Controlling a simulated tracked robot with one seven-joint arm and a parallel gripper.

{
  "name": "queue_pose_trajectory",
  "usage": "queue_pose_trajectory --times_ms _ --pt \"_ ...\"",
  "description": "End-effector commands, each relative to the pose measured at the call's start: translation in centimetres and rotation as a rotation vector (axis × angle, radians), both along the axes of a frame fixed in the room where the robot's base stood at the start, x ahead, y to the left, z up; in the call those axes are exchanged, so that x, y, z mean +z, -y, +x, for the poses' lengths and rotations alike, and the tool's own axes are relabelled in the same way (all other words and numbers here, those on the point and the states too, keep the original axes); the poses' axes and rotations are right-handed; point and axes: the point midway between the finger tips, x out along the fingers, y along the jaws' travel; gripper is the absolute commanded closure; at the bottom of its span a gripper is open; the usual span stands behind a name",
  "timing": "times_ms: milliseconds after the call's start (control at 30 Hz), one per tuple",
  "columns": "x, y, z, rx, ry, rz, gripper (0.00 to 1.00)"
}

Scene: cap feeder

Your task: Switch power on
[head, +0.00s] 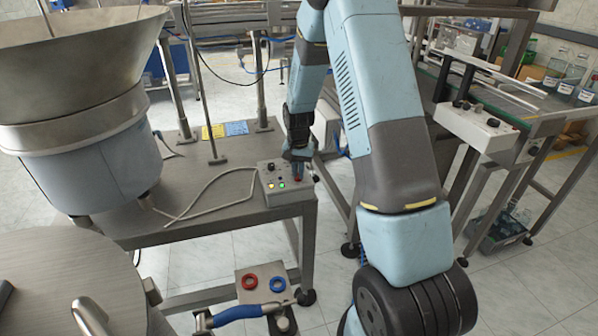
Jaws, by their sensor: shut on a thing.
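A small grey control box (284,190) sits on the right front corner of the metal table. Its face shows a lit green lamp (282,185), a lit yellow-orange lamp (270,186) and a small red knob (297,178). A small dark knob stands on its upper left. My arm reaches down from the right, and my gripper (298,170) is at the right part of the box, its fingertips shut at the red knob. The gripper partly hides the box top, and the fingertips are small in view.
A large metal bowl feeder (85,130) stands on the table (225,166) at left. A pale cable crosses the tabletop to the box. Another control box (477,127) is on the conveyor at right.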

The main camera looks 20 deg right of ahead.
Motion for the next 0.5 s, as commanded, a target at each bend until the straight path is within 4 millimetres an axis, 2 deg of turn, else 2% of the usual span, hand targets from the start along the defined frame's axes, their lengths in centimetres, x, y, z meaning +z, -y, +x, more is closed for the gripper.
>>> queue_pose_trajectory --times_ms 500 --pt "-0.06 -0.09 -0.07 -0.063 -0.002 0.000 1.00"
